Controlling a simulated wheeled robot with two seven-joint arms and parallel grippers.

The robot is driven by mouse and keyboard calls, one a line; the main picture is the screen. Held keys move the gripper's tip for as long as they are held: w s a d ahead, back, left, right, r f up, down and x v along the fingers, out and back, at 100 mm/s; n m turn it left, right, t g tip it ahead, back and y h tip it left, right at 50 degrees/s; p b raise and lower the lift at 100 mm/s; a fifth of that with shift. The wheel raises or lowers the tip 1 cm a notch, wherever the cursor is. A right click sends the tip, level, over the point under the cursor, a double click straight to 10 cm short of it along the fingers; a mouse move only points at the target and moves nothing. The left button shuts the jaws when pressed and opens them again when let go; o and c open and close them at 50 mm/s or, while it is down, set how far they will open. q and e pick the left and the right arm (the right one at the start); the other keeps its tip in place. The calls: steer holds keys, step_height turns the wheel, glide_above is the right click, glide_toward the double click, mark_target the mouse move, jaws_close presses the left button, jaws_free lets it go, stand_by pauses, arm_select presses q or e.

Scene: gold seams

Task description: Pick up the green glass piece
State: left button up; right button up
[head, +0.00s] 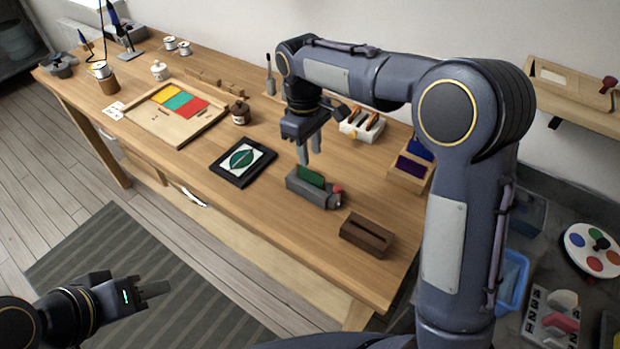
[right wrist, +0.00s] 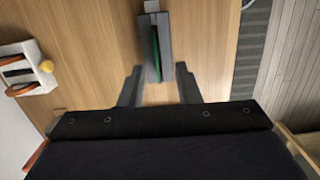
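The green glass piece (head: 311,175) stands on edge in a grey holder (head: 308,190) on the wooden table. In the right wrist view the green glass piece (right wrist: 156,52) shows as a thin edge in the grey holder (right wrist: 166,30). My right gripper (head: 309,160) points down above the holder, open and empty. Its two fingers (right wrist: 158,85) show on either side of the line of the holder, and the glass lies ahead between them. My left gripper (head: 155,290) is away from the table, over the striped mat; its finger opening is not clear.
A dark framed panel with a leaf pattern (head: 243,160) lies left of the holder. A dark brown slotted block (head: 367,235) stands to its front right. A white rack of tools (head: 362,125) and a wooden divided box (head: 409,172) stand behind. The front table middle is bare.

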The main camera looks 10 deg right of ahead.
mark_target(310, 170)
steer(key=f, duration=0.8)
steer(key=shift+w+d+f+p, duration=0.1)
steer(key=shift+w+f+p, duration=0.15)
steer(key=shift+p, duration=0.1)
jaws_close()
